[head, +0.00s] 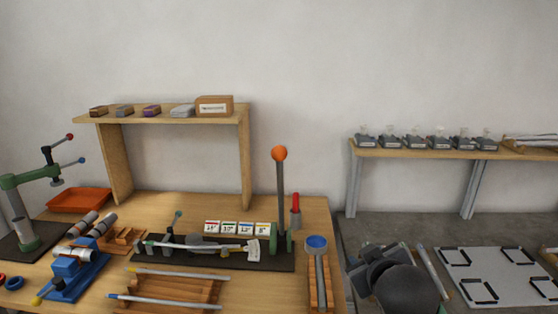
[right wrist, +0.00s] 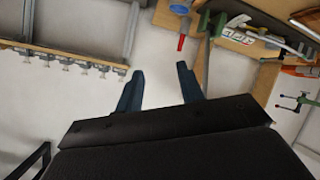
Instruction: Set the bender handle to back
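The bender handle (head: 281,195) is a grey rod with an orange ball knob (head: 279,153) on top. It stands almost upright from a green bracket (head: 281,241) at the right end of a dark base plate (head: 215,259) on the wooden bench. My right gripper (right wrist: 160,86) is open and empty in the right wrist view, its two dark blue fingers apart. In the head view my right arm's dark end is at the lower right, beyond the bench's right edge and well apart from the handle. My left gripper is not in view.
A red-handled tool (head: 295,210) stands close to the right of the handle. A wooden shelf (head: 170,118) stands behind; a grey panel (head: 500,275) is at right.

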